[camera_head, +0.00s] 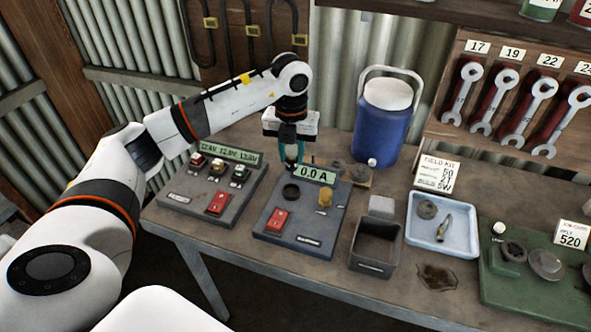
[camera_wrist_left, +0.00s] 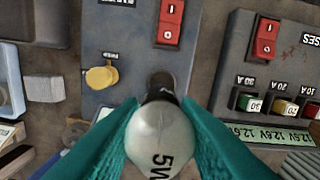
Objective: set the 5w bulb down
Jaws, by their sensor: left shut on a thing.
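My left gripper (camera_head: 291,158) has its teal fingers shut on the 5w bulb, over the back of the grey tester panel with the 0.0 A display (camera_head: 314,175). In the left wrist view, the pale bulb (camera_wrist_left: 162,139) shows its "5W" mark between the fingers (camera_wrist_left: 163,148). Its dark end points toward the panel (camera_wrist_left: 128,40) and overlaps the black round socket there. I cannot tell whether the two touch. In the head view, the socket (camera_head: 291,191) looks empty, in front of the fingers. The bulb is hidden there. My right gripper is out of view.
A yellow knob (camera_head: 325,197) and red switch (camera_head: 278,219) are on the panel. A fuse panel (camera_head: 188,200) stands at left, an open grey bin (camera_head: 373,262) at right, and a blue tray (camera_head: 455,240) beyond it. A blue cooler (camera_head: 385,125) stands behind.

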